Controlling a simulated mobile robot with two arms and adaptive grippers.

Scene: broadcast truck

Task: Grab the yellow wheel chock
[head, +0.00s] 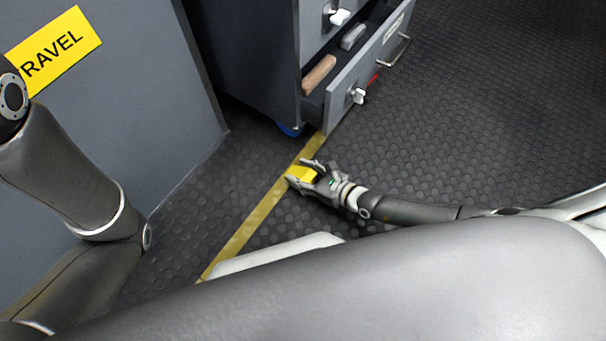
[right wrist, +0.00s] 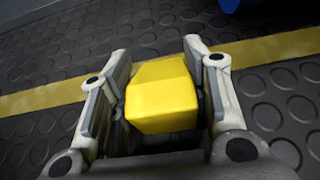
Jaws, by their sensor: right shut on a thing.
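The yellow wheel chock (head: 301,173) is a small yellow block by the yellow floor stripe in the head view. My right gripper (head: 306,173) is around it, with a finger on each side. In the right wrist view the chock (right wrist: 162,96) fills most of the space between the two fingers of my right gripper (right wrist: 160,85). I cannot tell whether the chock rests on the floor or is slightly raised. My left arm is at the left of the head view, but its gripper is not in the picture.
An open drawer (head: 368,72) of a grey cabinet holds a brown block (head: 319,75) and a grey block (head: 353,36). A blue caster (head: 289,129) is under the cabinet. A grey panel (head: 130,90) with a yellow sign (head: 52,50) stands at left. Studded floor is clear at right.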

